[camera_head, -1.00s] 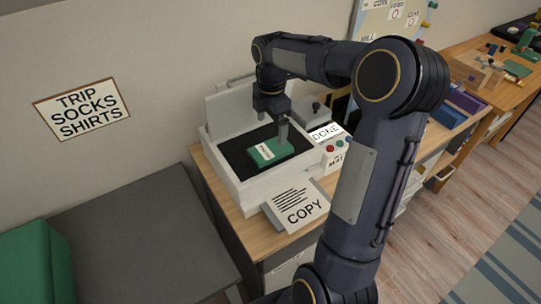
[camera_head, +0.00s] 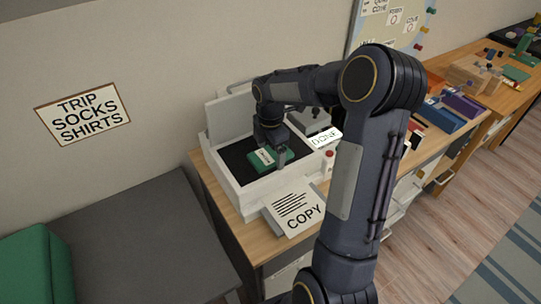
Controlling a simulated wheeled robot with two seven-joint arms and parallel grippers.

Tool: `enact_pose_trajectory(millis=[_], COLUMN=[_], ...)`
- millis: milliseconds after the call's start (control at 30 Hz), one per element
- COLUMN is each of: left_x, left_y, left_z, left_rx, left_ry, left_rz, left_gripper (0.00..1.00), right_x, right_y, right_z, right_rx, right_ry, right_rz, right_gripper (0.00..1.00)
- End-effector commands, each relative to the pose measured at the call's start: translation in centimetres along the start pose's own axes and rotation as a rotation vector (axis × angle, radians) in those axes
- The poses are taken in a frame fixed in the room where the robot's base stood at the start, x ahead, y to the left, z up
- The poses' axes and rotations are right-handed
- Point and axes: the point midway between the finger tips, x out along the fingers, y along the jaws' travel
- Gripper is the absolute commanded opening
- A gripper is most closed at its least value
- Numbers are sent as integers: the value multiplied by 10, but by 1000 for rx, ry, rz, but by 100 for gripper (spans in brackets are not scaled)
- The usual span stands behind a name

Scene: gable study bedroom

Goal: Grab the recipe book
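A small green book (camera_head: 259,165) with a white label lies on the dark glass of the white copier (camera_head: 237,196). I take it for the recipe book; its label is too small to read. My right gripper (camera_head: 274,155) points down over the book. One finger shows at the book's near right side. The other finger is hidden, so I cannot tell whether the fingers grip the book. The book still appears to rest on the glass. My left gripper is not in view.
The copier's lid stands raised at the back. A COPY sheet (camera_head: 296,211) lies at the front, and a DONE label (camera_head: 325,139) is at the right. Blue and purple boxes (camera_head: 461,106) stand farther right on the wooden desk. A grey surface (camera_head: 150,235) is at left.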

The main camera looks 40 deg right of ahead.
Motion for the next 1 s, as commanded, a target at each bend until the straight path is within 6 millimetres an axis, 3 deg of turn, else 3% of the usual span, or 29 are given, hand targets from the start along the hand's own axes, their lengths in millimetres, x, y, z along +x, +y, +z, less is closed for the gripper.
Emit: enact_pose_trajectory(millis=[33,367,733,900,1000], left_x=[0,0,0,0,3], left_y=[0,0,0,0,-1], left_z=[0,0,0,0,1], left_rx=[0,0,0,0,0], left_ry=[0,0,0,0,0], left_rz=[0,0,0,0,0], left_gripper=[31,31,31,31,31], right_x=[0,-1,-11,-35,-54], right_y=[0,0,1,1,-18], right_z=[0,0,0,0,-2], right_rx=[0,0,1,2,2], right_ry=[0,0,0,0,-2], right_rz=[0,1,3,6,7], right_gripper=[78,37,37,37,37])
